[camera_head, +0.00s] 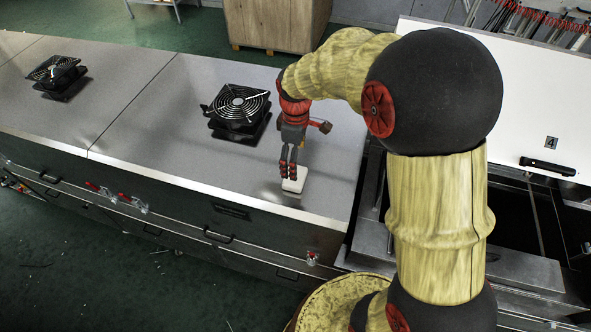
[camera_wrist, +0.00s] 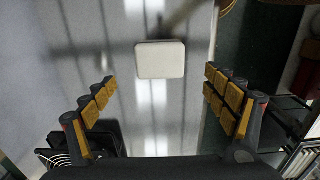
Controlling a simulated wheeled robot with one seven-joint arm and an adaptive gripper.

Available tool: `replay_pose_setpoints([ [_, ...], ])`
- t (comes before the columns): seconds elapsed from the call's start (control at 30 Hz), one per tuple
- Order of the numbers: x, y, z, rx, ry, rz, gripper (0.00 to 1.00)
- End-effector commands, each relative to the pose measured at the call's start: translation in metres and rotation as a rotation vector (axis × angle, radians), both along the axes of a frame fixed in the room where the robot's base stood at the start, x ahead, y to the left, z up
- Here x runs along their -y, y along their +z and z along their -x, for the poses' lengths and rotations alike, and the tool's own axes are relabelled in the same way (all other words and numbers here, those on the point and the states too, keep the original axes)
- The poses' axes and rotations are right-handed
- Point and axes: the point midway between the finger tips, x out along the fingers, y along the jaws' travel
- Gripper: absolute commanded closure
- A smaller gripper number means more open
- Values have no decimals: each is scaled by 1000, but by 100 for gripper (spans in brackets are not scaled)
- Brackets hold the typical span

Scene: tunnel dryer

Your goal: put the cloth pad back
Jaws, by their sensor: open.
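The cloth pad (camera_head: 295,184) is a small white rounded block lying on the grey metal top of the tunnel dryer, near its right end. In the wrist view the pad (camera_wrist: 160,60) lies flat on the metal, ahead of and between the spread fingers. My gripper (camera_head: 290,170) is pointed down just above or beside the pad in the head view, and its fingers hide part of it. In the wrist view my gripper (camera_wrist: 160,95) is open, with nothing between its fingers. I cannot tell whether a finger touches the pad.
A black fan (camera_head: 239,108) sits on the dryer top left of my gripper; another fan (camera_head: 57,74) is farther left. A raised white lid (camera_head: 520,110) marked 4 and an open dark bay (camera_head: 510,215) are at right. A wooden crate (camera_head: 275,22) stands behind.

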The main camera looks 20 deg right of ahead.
Motion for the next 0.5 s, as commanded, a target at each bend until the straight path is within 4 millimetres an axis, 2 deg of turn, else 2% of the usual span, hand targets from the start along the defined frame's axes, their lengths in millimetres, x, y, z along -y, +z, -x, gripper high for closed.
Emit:
replay_pose_setpoints([
  [0.33, 0, 41, 5, 19, -28, 0, 14],
  [0.43, 0, 68, 20, 64, -105, -3, 14],
  [0.5, 0, 92, 38, 110, -188, -10, 14],
])
